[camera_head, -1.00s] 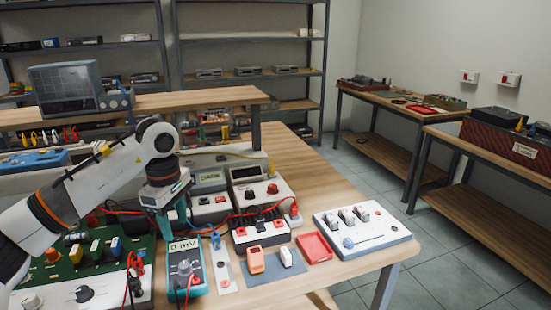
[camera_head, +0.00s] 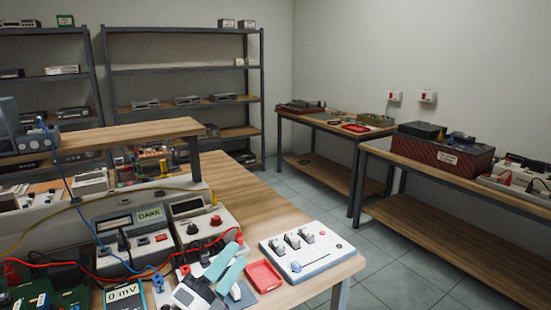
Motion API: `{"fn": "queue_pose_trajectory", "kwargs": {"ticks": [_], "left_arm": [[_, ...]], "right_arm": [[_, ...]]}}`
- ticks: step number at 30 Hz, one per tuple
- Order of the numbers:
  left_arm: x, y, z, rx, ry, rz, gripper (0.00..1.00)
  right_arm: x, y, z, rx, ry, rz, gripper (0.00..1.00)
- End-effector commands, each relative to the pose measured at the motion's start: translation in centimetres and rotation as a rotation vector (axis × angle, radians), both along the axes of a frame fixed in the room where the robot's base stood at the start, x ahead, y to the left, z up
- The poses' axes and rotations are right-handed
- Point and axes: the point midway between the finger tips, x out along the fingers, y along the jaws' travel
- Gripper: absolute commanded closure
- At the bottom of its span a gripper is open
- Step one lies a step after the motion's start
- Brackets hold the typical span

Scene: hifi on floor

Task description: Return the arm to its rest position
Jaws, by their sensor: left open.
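My left gripper (camera_head: 235,257) is at the lower middle of the head view. Its two teal fingers point away and up to the right, spread apart with nothing between them. Its white and dark body (camera_head: 197,294) is cut by the bottom edge. It appears in front of the workbench (camera_head: 265,212) and hides part of the small switches there. Whether it touches anything below cannot be told. The rest of the left arm is out of view. My right gripper is not in view.
A red tray (camera_head: 263,276) and a white panel with knobs (camera_head: 306,250) are right of the gripper. A multimeter (camera_head: 124,294) and a meter reading DARK (camera_head: 150,214) are left. Red, blue and yellow cables cross the bench. The floor (camera_head: 400,275) on the right is clear.

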Motion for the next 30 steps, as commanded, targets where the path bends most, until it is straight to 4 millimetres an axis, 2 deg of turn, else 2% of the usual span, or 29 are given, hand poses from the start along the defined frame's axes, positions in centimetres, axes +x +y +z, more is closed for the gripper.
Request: {"fn": "queue_pose_trajectory", "kwargs": {"ticks": [3, 5, 8, 9, 12, 15, 18, 21, 26, 30], "left_arm": [[0.0, 4.4, -4.9, -0.287, 0.344, 0.168, 0.54], [-0.7, 6.6, -8.2, -0.421, 0.522, 0.257, 0.54], [-3.4, 9.6, -14.3, -0.626, 0.821, 0.414, 0.54], [-5.0, 10.5, -16.6, -0.698, 0.935, 0.477, 0.54], [-9.2, 11.9, -21.3, -0.835, 1.175, 0.612, 0.54], [-13.2, 12.5, -24.5, -0.927, 1.357, 0.722, 0.54], [-16.9, 12.8, -26.7, -0.991, 1.505, 0.815, 0.54], [-20.4, 12.8, -28.2, -1.041, 1.635, 0.901, 0.54], [-25.9, 12.6, -29.7, -1.099, 1.823, 1.032, 0.54], [-25.0, 12.5, -32.9, -1.091, 1.842, 1.050, 0.54]], "right_arm": [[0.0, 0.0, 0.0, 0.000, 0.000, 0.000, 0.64], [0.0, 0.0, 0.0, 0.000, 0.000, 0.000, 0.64], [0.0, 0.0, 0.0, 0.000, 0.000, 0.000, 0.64], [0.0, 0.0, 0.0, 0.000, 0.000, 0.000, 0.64], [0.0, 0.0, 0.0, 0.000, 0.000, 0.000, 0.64], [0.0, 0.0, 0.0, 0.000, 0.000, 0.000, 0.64], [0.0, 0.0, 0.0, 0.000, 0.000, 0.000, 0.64], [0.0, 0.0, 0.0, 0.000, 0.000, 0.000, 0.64], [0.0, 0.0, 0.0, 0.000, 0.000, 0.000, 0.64], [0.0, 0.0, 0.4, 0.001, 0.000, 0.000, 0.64]]}}
